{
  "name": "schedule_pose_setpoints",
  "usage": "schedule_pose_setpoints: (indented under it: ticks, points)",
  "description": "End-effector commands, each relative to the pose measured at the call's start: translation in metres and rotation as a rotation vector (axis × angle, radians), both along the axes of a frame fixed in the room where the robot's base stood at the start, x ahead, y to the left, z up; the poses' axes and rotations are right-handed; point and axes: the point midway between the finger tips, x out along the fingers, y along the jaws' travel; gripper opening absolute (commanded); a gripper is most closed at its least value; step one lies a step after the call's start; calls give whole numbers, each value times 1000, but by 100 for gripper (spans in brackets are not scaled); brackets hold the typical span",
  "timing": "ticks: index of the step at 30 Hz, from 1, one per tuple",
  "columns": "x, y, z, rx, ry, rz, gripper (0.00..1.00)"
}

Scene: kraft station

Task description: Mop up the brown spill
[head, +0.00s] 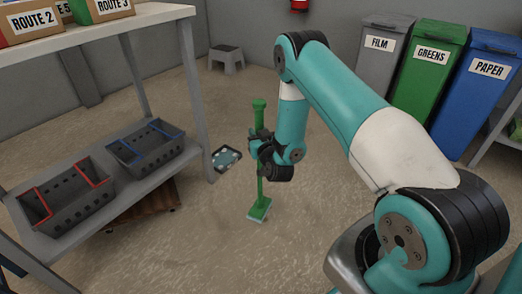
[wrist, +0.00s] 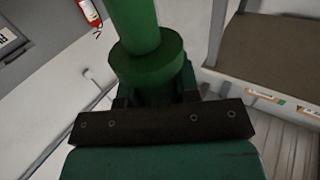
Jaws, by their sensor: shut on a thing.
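A green mop (head: 259,190) with a long handle stands nearly upright in the middle of the head view. Its flat green head (head: 260,208) with a pale underside is at or just above the floor; I cannot tell if it touches. My gripper (head: 260,146) is shut on the handle at about mid-height. In the wrist view, the green handle and its collar (wrist: 146,68) rise just beyond the dark bar of my gripper (wrist: 158,108). I cannot make out a brown spill on the tan floor (head: 190,240) in either view.
A grey shelf (head: 128,183) with two crates (head: 70,203) (head: 153,148) stands left. A dark flat object (head: 225,159) lies beside its leg. A grey stool (head: 227,61) is at the back. Bins for film (head: 381,64), greens (head: 430,75) and paper (head: 480,105) line the right. Floor around the mop is open.

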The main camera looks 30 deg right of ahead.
Motion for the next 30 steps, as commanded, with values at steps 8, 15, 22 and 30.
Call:
schedule_pose_setpoints:
  ticks: [8,15,22,30]
  points:
    - [21,-26,-27,-2,-10,-28,6]
    - [23,-28,-38,0,-8,-29,6]
    - [22,-27,-64,0,-9,-29,6]
    - [23,-27,-76,-1,-10,-29,6]
